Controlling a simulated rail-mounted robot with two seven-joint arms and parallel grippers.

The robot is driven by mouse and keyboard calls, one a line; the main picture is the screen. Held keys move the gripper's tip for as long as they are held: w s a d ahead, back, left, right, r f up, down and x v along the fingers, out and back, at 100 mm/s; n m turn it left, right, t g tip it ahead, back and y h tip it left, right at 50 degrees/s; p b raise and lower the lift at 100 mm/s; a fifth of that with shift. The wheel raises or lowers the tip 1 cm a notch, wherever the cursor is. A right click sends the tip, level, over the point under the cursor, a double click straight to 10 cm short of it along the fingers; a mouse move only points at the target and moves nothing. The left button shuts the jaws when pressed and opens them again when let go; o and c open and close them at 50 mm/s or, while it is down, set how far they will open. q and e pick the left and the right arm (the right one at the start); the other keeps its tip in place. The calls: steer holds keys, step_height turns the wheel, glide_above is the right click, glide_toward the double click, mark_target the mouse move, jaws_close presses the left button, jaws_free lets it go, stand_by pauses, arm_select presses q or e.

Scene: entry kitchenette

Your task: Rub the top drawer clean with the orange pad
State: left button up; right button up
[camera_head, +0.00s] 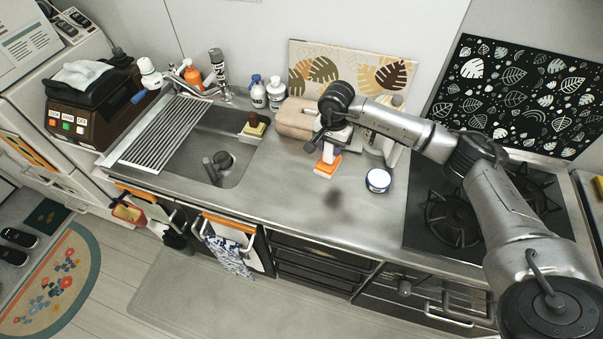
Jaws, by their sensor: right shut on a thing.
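My right gripper (330,153) reaches in from the right over the counter, pointing down. It is shut on the orange pad (327,167), which has a pale upper part. A dark shadow on the counter in front suggests that the pad is held above the surface, but the exact gap cannot be told. The top drawer (312,248) is the uppermost of a dark stack under the counter's front edge, below the pad in the picture. It looks closed, and its front is seen steeply from above. Any dirt on it cannot be made out. My left gripper is not in view.
A round white-and-blue tub (378,181) stands right of the pad. A rolled brown towel (296,118) and bottles (258,92) stand behind. The sink (215,145) is left, the stove (455,210) right. Towels (230,255) hang left of the drawers. The front counter is clear.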

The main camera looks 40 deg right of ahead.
stand_by(0.3)
steer(key=shift+s+n, duration=0.25)
steer(key=shift+n, duration=0.65)
steer(key=s+a+n, duration=0.5)
steer(key=a+n, duration=0.1)
steer(key=a, duration=0.3)
steer(key=a+r+n, duration=0.3)
steer(key=a, duration=0.4)
steer(key=a+r+n, duration=0.3)
steer(key=a+r, duration=0.1)
steer(key=a, duration=0.3)
step_height(320, 180, up, 7)
steer(key=w+a, duration=0.2)
steer(key=s+r+p, duration=0.8)
steer(key=p, duration=0.4)
steer(key=shift+s+r, duration=0.2)
steer(key=shift+s, duration=0.2)
steer(key=shift+d, duration=0.1)
